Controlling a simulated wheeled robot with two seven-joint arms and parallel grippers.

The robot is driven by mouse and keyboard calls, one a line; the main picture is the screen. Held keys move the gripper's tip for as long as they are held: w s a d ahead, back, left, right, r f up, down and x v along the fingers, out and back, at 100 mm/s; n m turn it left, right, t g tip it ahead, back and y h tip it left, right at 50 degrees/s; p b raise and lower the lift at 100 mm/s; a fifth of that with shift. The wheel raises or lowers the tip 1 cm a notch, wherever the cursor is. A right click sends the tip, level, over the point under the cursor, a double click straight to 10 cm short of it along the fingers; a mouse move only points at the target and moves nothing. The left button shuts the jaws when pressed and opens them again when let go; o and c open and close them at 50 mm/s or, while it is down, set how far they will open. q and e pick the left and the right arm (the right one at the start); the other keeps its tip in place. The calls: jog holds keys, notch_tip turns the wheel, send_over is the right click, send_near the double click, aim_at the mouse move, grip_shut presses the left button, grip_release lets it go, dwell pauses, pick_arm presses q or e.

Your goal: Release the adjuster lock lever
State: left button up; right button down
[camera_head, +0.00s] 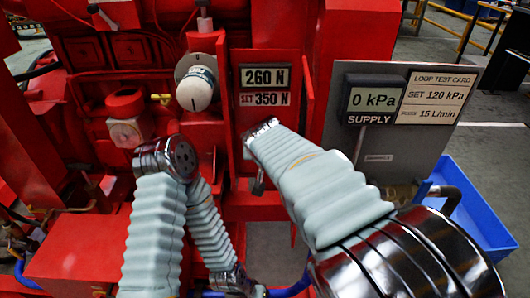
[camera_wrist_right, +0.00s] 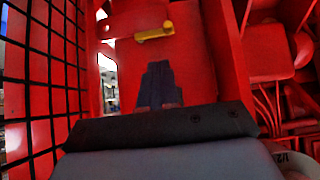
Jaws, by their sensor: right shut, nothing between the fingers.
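A yellow lever-like piece (camera_wrist_right: 155,33) lies roughly level on a red part in the right wrist view, beyond my right fingertips. I cannot tell for certain that it is the adjuster lock lever. A small yellow piece (camera_head: 160,98) also shows in the head view, left of the white knob; I cannot tell if it is the same one. My right gripper (camera_wrist_right: 160,72) is shut and empty, with a gap in view between its tips and the yellow piece. In the head view my right arm's sleeve hides that gripper. My left arm folds down at the left, and its fingers cannot be made out.
A panel (camera_head: 265,88) reads 260 N and SET 350 N. A supply display (camera_head: 371,99) reads 0 kPa beside a test card (camera_head: 434,97). A black mesh guard (camera_wrist_right: 45,70) stands close on the left in the wrist view. A blue bin (camera_head: 480,205) stands at right.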

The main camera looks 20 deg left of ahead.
jog(key=p+x, duration=0.1)
jog(key=x, duration=0.8)
jog(key=shift+s+a+f+n+h+b, duration=0.1)
jog(key=shift+a+f+n+h+b, duration=0.2)
jog(key=shift+h, duration=0.2)
jog(key=shift+s+a+f+n+t+h+b, duration=0.15)
jog(key=shift+f+n+t+h+b, duration=0.35)
jog(key=shift+b, duration=0.6)
jog(key=shift+s+a+f+b, duration=0.1)
jog(key=shift+a+f+b, duration=0.25)
jog(key=shift+b, duration=0.45)
jog(key=shift+a, duration=0.1)
jog(key=shift+r, duration=0.15)
